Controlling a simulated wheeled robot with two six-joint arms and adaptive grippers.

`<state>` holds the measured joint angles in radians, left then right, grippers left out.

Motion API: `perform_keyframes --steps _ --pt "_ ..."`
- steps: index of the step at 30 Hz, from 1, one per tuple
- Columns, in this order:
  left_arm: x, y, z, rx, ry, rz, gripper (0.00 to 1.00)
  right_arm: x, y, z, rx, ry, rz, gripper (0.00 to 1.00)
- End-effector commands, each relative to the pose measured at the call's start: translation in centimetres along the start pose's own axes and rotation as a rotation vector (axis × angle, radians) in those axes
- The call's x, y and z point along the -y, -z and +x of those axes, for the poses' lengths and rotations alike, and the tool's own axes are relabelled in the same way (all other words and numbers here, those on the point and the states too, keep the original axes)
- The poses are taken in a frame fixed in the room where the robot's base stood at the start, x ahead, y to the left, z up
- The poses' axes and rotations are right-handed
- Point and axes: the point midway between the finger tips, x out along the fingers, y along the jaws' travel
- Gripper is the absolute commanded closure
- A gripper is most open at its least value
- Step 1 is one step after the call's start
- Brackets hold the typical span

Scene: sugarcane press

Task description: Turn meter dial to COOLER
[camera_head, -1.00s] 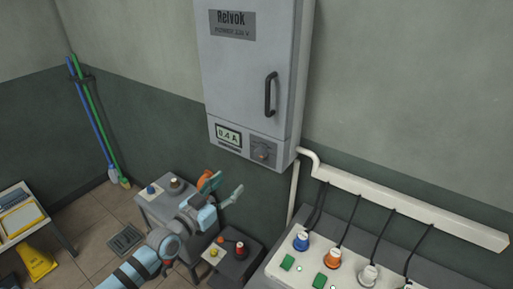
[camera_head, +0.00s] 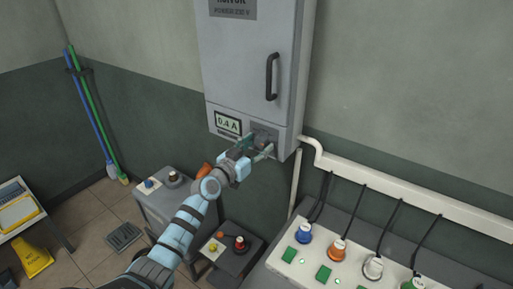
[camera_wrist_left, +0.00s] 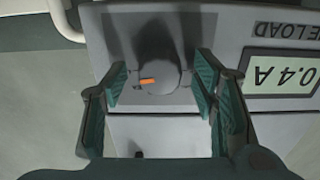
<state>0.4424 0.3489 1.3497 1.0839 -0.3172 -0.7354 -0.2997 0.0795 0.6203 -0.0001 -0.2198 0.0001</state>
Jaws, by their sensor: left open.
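The meter dial is a grey round knob with an orange pointer mark. It sits on a darker plate low on the grey cabinet (camera_head: 240,70). In the left wrist view the dial (camera_wrist_left: 160,75) lies between the fingers of my left gripper (camera_wrist_left: 160,95), with a gap on each side. In the head view my left gripper (camera_head: 255,155) is open just in front of the dial, partly covering it. The display (camera_head: 228,123) left of the dial reads 0.4 A. It also shows upside down in the left wrist view (camera_wrist_left: 283,74). No COOLER label is readable. My right gripper is not in view.
A white pipe (camera_head: 400,198) runs along the wall right of the cabinet. Below it a panel (camera_head: 283,261) carries several coloured plugs with cables. Small grey stands with knobs (camera_head: 240,243) are below my left arm. A black handle (camera_head: 271,77) is on the cabinet door.

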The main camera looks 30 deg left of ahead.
Motion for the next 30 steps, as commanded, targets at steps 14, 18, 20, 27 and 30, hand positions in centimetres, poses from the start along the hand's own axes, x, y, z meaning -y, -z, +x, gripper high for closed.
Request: perform_keyframes --steps 14,18,20,27,30 --pt "0.01 -0.01 -0.05 0.000 0.001 -0.002 0.95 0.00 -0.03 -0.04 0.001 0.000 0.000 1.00" --pt "0.01 -0.02 -0.06 0.001 0.001 -0.019 0.95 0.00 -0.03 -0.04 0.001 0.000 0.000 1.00" --pt "0.01 -0.02 -0.06 0.001 0.001 -0.034 0.95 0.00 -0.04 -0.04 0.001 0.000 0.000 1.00" --pt "-0.02 -0.04 -0.06 0.001 0.001 -0.154 0.95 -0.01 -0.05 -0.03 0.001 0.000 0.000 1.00" --pt "-0.04 -0.04 -0.06 0.001 0.001 -0.231 0.95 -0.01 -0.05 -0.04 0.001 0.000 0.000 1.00"
